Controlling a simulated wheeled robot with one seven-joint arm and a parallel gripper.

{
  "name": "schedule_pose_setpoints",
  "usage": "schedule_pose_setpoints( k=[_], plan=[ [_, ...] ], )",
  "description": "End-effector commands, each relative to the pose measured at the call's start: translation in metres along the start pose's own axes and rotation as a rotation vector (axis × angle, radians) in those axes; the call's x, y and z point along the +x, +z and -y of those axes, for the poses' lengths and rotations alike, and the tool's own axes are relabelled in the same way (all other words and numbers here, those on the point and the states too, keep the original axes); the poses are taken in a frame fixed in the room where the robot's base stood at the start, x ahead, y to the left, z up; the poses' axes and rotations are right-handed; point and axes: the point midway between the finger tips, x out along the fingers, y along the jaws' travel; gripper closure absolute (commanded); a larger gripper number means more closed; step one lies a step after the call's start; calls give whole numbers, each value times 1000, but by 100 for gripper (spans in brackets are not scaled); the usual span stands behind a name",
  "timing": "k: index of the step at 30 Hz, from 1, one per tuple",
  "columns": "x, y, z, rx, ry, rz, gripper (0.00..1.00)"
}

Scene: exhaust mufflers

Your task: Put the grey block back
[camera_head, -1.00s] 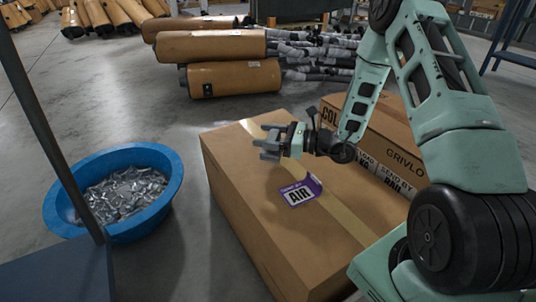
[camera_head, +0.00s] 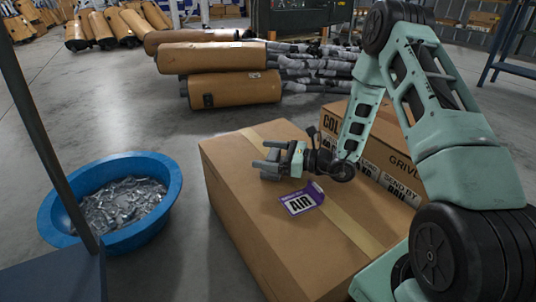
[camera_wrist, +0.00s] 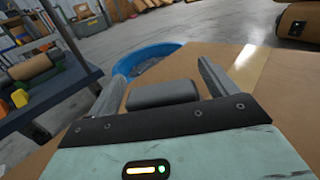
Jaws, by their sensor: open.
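The grey block (camera_wrist: 163,93) shows in the wrist view as a dark grey, rounded-edged piece between my two fingers, with the cardboard top of the large carton (camera_head: 228,160) around it. My gripper (camera_head: 266,162) is open, low over the left part of the carton top in the head view. In the wrist view my gripper (camera_wrist: 165,85) has one finger on each side of the block. Whether the fingers touch the block, I cannot tell. In the head view the block is hard to tell apart from the grey fingers.
A blue tub (camera_head: 172,190) of metal parts stands on the floor left of the carton. A purple and white AIR label (camera_head: 301,200) lies on the carton top. A second carton (camera_head: 392,150) stands behind my arm. Mufflers (camera_head: 235,88) lie beyond. Clear floor is between.

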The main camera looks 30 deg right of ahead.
Motion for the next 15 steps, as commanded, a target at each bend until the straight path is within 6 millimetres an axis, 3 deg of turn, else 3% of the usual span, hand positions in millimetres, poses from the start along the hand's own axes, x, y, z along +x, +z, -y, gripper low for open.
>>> schedule_pose_setpoints(
  k=[5, 15],
  plan=[
    [-6, 4, 1, 1, -2, -1, 15],
    [-60, 4, 1, 2, -3, -1, 15]
  ],
)
